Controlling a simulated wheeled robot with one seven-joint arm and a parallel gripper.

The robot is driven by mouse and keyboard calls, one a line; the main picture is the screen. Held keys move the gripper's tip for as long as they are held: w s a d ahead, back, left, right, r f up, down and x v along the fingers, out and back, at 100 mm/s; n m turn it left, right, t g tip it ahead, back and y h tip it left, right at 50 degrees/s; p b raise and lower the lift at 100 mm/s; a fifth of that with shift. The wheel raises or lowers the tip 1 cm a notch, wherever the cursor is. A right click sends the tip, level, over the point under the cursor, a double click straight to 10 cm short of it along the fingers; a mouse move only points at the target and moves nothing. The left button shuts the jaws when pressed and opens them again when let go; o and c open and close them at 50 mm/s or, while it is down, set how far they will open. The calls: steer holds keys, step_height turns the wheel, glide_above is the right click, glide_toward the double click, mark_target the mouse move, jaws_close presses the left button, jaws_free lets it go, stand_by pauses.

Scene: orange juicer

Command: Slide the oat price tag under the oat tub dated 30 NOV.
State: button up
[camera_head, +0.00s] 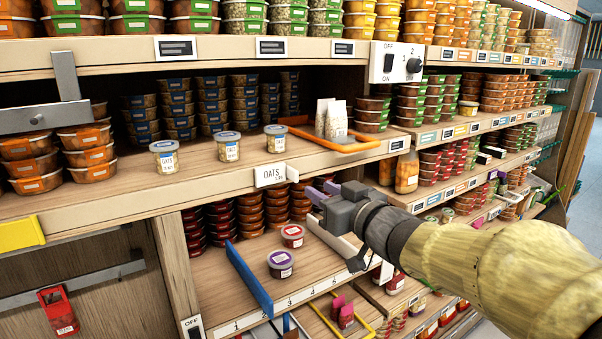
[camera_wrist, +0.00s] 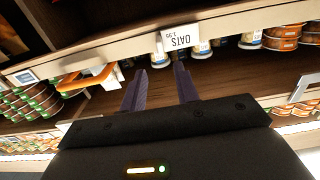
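The white OATS price tag (camera_head: 270,175) sits on the front edge of the middle shelf; it appears upside down in the wrist view (camera_wrist: 180,39). Three blue-lidded tubs stand above that edge: a left tub (camera_head: 165,158), a middle tub (camera_head: 228,147) and a right tub (camera_head: 276,139). The tag is below the right tub, slightly left of it. Their dates are too small to read. My gripper (camera_head: 322,191) is right of the tag, just below the shelf edge. In the wrist view my gripper (camera_wrist: 158,68) has its dark purple fingers apart, with nothing between them.
An orange tray (camera_head: 345,148) with two pale packets (camera_head: 331,119) lies right of the tubs. A switch box (camera_head: 397,63) hangs above. The lower shelf has a blue divider (camera_head: 250,279) and a purple-lidded tub (camera_head: 280,264). The shelf left of the tubs has free room.

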mark_target(297, 176)
steer(key=p+x, duration=0.2)
steer(key=x, duration=0.7)
steer(key=shift+a+p, duration=0.1)
steer(key=shift+p, duration=0.25)
jaws_close()
